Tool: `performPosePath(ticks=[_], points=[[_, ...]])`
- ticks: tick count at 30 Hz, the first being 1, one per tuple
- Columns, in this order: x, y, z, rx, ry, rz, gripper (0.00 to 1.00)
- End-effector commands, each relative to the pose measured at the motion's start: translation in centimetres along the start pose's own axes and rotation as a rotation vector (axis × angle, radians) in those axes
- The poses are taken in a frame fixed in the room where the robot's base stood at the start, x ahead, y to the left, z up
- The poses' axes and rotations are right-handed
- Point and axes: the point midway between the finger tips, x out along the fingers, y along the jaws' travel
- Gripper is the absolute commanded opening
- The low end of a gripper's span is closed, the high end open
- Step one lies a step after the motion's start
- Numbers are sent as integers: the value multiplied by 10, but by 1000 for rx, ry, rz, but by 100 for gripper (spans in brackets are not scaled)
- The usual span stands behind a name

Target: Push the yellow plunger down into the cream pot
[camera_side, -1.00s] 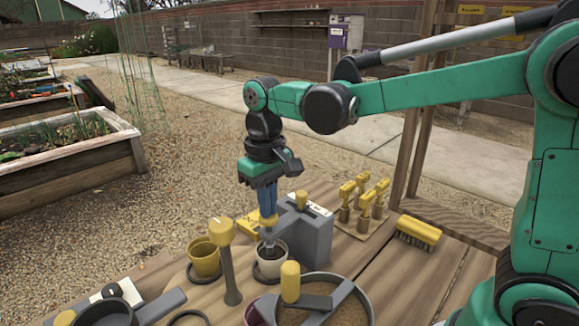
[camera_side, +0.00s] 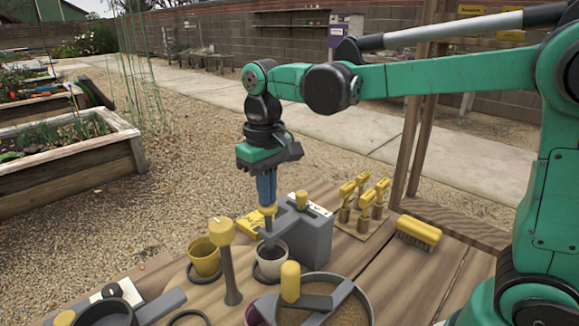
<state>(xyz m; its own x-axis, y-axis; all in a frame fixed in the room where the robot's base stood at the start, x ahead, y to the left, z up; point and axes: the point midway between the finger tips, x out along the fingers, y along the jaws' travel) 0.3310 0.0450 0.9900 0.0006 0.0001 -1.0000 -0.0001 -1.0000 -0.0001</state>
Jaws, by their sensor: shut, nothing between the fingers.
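The yellow plunger (camera_side: 269,210) has a yellow knob on top and a grey shaft that passes down through the arm of a grey stand. The cream pot (camera_side: 272,266) stands on a dark ring under the plunger, with dark soil inside. The plunger's lower end is at about the pot's mouth; its exact depth is hard to tell. My gripper (camera_side: 267,201) points straight down with its blue fingers shut and empty. Their tips are right above the yellow knob and seem to touch it.
The grey stand (camera_side: 305,242) is close on the right of the pot. A yellow pot (camera_side: 205,257) and a yellow-headed mallet-like tool (camera_side: 228,262) stand to the left. A round pan (camera_side: 355,304) is in front. A yellow brush (camera_side: 418,232) and several yellow-handled tools are at the right.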

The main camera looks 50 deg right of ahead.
Motion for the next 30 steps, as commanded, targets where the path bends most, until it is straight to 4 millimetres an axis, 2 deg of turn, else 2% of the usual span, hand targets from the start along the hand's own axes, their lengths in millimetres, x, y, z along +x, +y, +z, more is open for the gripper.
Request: performPosePath(ticks=[30], points=[[-68,0,0,0,-1,0,0]])
